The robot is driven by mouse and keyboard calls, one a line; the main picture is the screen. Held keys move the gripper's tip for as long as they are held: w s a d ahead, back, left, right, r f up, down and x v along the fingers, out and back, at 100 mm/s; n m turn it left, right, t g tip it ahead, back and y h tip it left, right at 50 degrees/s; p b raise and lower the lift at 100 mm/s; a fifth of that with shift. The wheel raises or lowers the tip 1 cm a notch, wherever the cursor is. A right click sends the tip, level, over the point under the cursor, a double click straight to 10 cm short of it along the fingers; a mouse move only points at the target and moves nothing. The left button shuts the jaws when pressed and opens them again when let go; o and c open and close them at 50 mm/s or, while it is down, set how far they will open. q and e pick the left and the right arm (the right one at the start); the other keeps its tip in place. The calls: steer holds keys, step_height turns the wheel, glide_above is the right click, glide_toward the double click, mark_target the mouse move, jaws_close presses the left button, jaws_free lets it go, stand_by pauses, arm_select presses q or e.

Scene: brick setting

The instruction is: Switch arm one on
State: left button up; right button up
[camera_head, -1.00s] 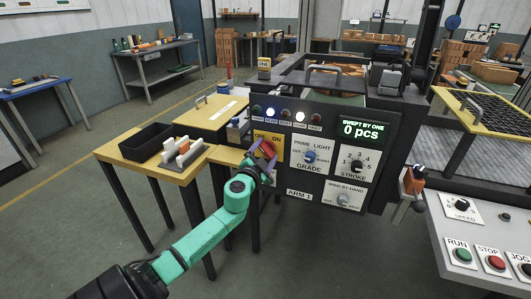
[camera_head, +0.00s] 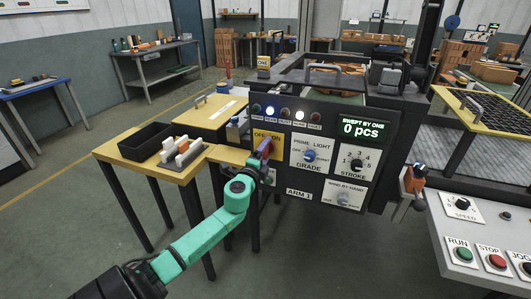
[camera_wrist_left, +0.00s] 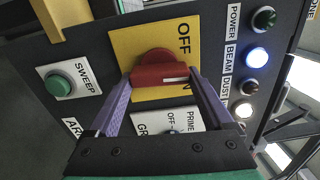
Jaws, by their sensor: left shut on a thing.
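The arm 1 panel (camera_head: 327,190) faces me on the machine's front. Its yellow OFF/ON plate (camera_head: 261,137) is at the upper left and carries a red rotary knob (camera_wrist_left: 155,68). My left gripper (camera_head: 265,148) is at the knob, with its purple fingers on either side of it, shut on it. In the left wrist view (camera_wrist_left: 162,78) the knob's white mark sits on the ON side of the plate. The green POWER lamp (camera_wrist_left: 264,17) looks dark. The BEAM lamp (camera_wrist_left: 257,54) glows blue. My right gripper is not in view.
The grade knob (camera_head: 310,156) and stroke knob (camera_head: 357,165) are close right of the switch. A green SWEEP button (camera_wrist_left: 58,85) is near it. A yellow table (camera_head: 190,172) with a black bin (camera_head: 147,142) stands left. A grey RUN/STOP console (camera_head: 470,235) is at right.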

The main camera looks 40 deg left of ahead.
arm_select(q)
steer(key=m, duration=0.3)
steer(key=shift+f+m, duration=0.15)
steer(key=shift+m, duration=0.25)
steer(key=m, duration=0.4)
steer(key=shift+a+f, duration=0.1)
steer(key=shift+m, duration=0.3)
steer(key=o, duration=1.1)
steer(key=shift+o, duration=0.2)
steer(key=shift+s, duration=0.1)
steer(key=v, duration=1.4)
steer(key=shift+s, duration=0.2)
